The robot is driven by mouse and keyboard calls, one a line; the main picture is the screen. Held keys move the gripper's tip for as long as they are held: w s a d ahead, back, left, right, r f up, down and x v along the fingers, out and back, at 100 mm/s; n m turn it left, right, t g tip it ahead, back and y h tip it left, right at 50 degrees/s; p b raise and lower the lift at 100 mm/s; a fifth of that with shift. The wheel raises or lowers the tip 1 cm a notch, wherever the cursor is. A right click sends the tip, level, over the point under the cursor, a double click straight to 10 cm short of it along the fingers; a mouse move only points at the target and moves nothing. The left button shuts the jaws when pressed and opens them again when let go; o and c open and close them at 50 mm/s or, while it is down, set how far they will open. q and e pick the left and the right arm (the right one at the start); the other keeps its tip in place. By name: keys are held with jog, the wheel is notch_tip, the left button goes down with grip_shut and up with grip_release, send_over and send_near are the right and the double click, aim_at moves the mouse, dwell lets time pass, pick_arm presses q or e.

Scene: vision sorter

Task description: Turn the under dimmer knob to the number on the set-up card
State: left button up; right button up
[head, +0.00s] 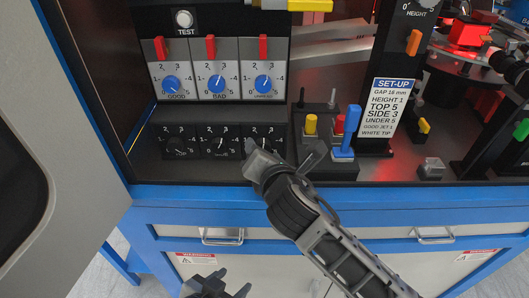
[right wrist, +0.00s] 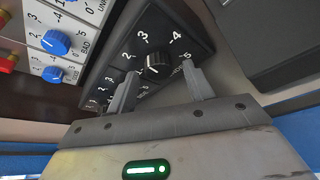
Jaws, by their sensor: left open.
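The under dimmer is the rightmost dial on the low black panel (head: 195,128); in the head view my right gripper (head: 252,160) largely covers its knob. In the right wrist view the black under knob (right wrist: 156,65) is ringed by white numbers, and its white mark points down and slightly left, away from the 5. My right gripper (right wrist: 160,82) is open, with its fingers apart on either side just below the knob; contact cannot be told. The set-up card (head: 388,105) reads UNDER 5. My left gripper (head: 215,288) is open and empty at the bottom edge.
The top dimmer knob (head: 180,141) and side dimmer knob (head: 220,143) sit left of it. Blue knobs with red switches (head: 210,75) stand above. A blue-handled lever (head: 348,130) and yellow and red knobs stand to the right. A grey door (head: 60,140) is at left.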

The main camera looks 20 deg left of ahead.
jog(key=shift+s, duration=0.1)
jog(key=v, duration=1.5)
jog(key=shift+s+d+b, duration=0.2)
jog(key=shift+s+b, duration=0.1)
jog(key=shift+s, duration=0.05)
